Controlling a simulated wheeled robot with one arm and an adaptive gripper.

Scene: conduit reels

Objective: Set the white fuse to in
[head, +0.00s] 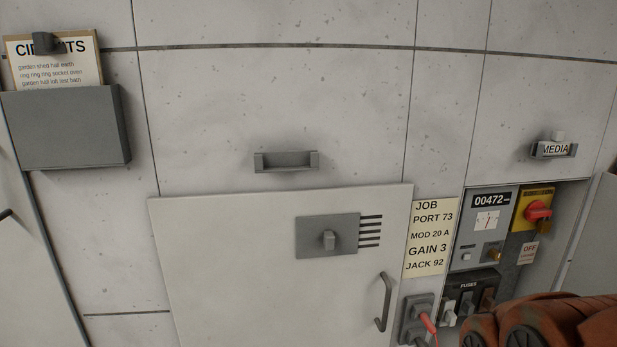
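A dark fuse block (476,283) labelled FUSES sits low at the right, under the meter panel. A white fuse (449,314) shows at its left end and seems to hang lower than the others. A grey fuse (467,304) and a brown fuse (488,297) stand to its right. How deep each fuse sits is too small to tell. Orange links of my arm cover the lower right corner, close beside the block. My gripper is not in view.
A cabinet door (230,270) with a handle (383,302) fills the middle. A grey socket (414,308) with a red lead (428,323) is left of the fuses. A meter (487,221) and a red rotary switch (537,211) are above. A job note (430,237) hangs left.

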